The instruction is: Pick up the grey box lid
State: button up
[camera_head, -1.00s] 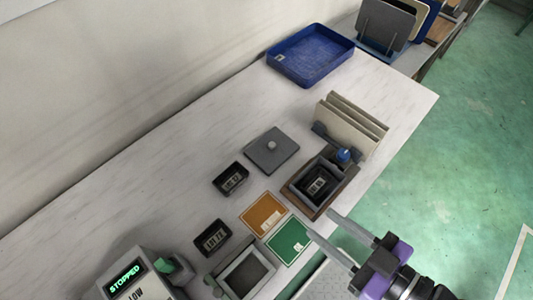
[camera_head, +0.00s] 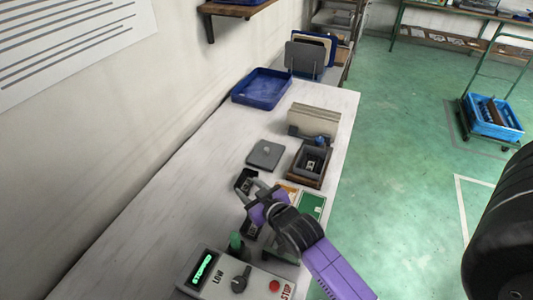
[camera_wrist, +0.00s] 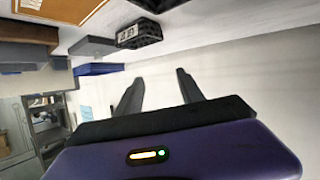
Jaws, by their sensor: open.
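The grey box lid (camera_head: 265,154) is a flat square plate with a small light knob on top. It lies on the white table, left of the brown-based holder, in the head view. In the wrist view a grey slab that looks like the lid (camera_wrist: 92,47) shows edge-on at the upper left, outside the fingers. My gripper (camera_head: 251,188) is open and empty, nearer the front of the table than the lid and apart from it. In the wrist view the gripper's fingers (camera_wrist: 158,80) are spread, with only pale wall between them.
A holder with a grey open box (camera_head: 312,163) stands right of the lid, with upright beige panels (camera_head: 315,122) behind. A small black bin (camera_head: 244,181) is close to my fingers. A blue tray (camera_head: 261,88) is at the back. A control box (camera_head: 238,277) stands in front.

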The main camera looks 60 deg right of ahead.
aim_at(267, 149)
jog(key=w+d+f+g, duration=0.1)
jog(key=d, duration=0.3)
jog(key=w+d+f+m+g, duration=0.1)
jog(key=w+d+g, duration=0.1)
jog(key=d, duration=0.2)
jog(key=w+d+f+m+g, duration=0.1)
jog(key=d, duration=0.4)
jog(key=shift+w+f+g+y+p, duration=0.3)
jog(key=shift+g+p, duration=0.05)
jog(key=shift+g, duration=0.05)
jog(key=shift+m+g+y, duration=0.5)
jog(key=shift+g, duration=0.4)
jog(key=d, duration=0.3)
jog(key=d+r, duration=0.1)
jog(key=shift+w+d, duration=0.25)
jog(key=shift+d, duration=0.05)
jog(key=d+r+g+y, duration=0.2)
jog(key=d+r, duration=0.1)
jog(key=d, duration=0.1)
jog(key=shift+m, duration=0.4)
jog(key=shift+s+d+p+x, duration=0.15)
jog(key=shift+p+x, duration=0.3)
jog(key=shift+x, duration=1.4)
jog(key=shift+s+d+p+x, duration=0.1)
jog(key=shift+p+x, duration=0.35)
jog(key=shift+x, duration=1.4)
grip_shut()
